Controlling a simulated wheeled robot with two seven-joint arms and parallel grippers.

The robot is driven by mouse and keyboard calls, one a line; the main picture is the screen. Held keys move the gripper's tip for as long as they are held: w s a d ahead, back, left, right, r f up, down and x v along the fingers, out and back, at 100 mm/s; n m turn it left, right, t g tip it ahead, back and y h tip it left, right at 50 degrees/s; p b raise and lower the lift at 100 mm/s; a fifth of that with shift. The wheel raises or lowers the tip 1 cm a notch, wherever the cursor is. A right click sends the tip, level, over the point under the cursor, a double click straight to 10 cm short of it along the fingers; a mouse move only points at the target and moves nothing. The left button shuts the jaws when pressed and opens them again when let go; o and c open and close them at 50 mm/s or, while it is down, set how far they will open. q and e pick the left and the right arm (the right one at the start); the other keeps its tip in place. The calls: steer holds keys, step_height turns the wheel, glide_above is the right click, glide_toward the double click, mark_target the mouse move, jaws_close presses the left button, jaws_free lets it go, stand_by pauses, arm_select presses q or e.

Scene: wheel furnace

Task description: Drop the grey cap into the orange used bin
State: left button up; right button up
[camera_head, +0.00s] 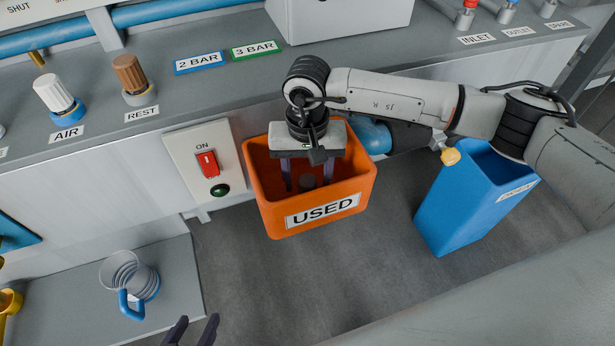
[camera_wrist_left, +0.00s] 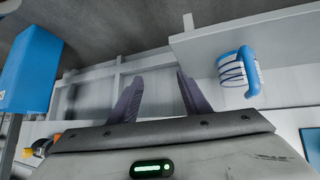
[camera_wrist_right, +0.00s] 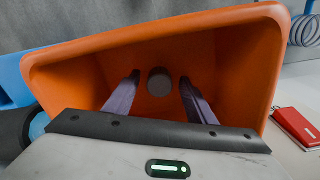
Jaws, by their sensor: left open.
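The orange used bin (camera_head: 318,227) stands against the bench front, its mouth facing up, and shows in the right wrist view (camera_wrist_right: 225,40). My right gripper (camera_head: 307,187) points down into the bin, its fingers (camera_wrist_right: 159,78) spread apart. The grey cap (camera_head: 308,181) is inside the bin, between and below the fingertips; in the right wrist view (camera_wrist_right: 160,82) gaps show on both sides of it. I cannot tell if it rests on the bin floor. My left gripper (camera_head: 195,328) is open and empty at the bottom edge, also in the left wrist view (camera_wrist_left: 159,78).
A blue bin (camera_head: 455,205) stands right of the orange one, below my right arm. A clear mug with a blue handle (camera_head: 133,283) sits on the lower shelf. Floor in front is clear.

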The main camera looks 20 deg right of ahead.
arm_select(q)
steer(key=shift+w+r, duration=0.1)
steer(key=shift+r, duration=0.1)
arm_select(e)
steer(key=shift+r, duration=0.3)
arm_select(q)
steer(key=shift+r+p, duration=0.35)
steer(key=shift+p, duration=0.15)
arm_select(e)
step_height(320, 180, up, 10)
steer(key=shift+f, duration=0.1)
arm_select(q)
steer(key=shift+r, duration=0.1)
